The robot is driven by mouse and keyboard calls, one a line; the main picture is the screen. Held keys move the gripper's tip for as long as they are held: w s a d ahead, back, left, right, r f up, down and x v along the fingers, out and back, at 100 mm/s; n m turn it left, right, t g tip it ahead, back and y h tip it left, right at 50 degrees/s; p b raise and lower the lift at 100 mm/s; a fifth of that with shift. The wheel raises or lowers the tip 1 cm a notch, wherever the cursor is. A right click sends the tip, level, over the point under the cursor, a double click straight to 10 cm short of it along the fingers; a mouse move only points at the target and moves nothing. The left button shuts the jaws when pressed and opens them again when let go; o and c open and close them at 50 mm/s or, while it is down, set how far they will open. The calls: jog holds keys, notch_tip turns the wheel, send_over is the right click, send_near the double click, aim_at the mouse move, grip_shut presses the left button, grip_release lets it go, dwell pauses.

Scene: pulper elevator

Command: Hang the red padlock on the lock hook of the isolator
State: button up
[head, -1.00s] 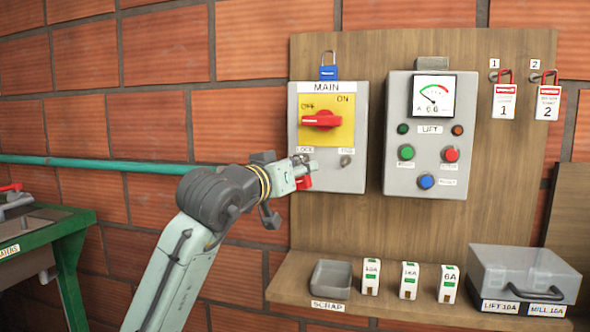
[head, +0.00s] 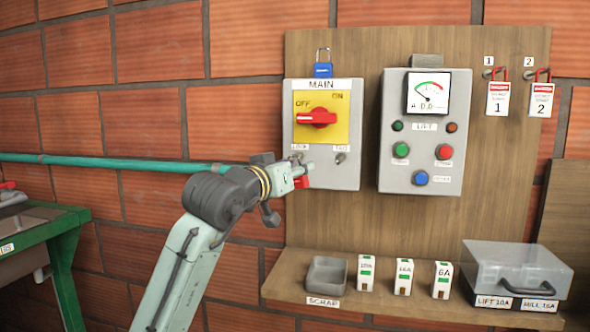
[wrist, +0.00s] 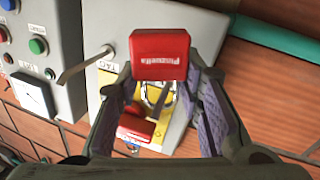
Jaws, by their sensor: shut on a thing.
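The red padlock (wrist: 160,55) is held between the fingers of my gripper (wrist: 168,88) in the wrist view, with its shackle (wrist: 158,96) toward the isolator. In the head view the padlock (head: 301,182) shows partly below my gripper (head: 300,173), at the isolator's lower left. The isolator (head: 325,170) is a grey box labelled MAIN, with a yellow plate and a red handle (head: 316,118) lying level, toward OFF.
A tag hook (head: 339,158) sticks out at the isolator's lower right; its rod (wrist: 85,65) reaches close to my fingers in the wrist view. A blue padlock (head: 323,70) sits above the isolator. The lift box (head: 420,165) stands to the right. A shelf (head: 345,301) runs below.

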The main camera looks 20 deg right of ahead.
jog(key=o, duration=1.3)
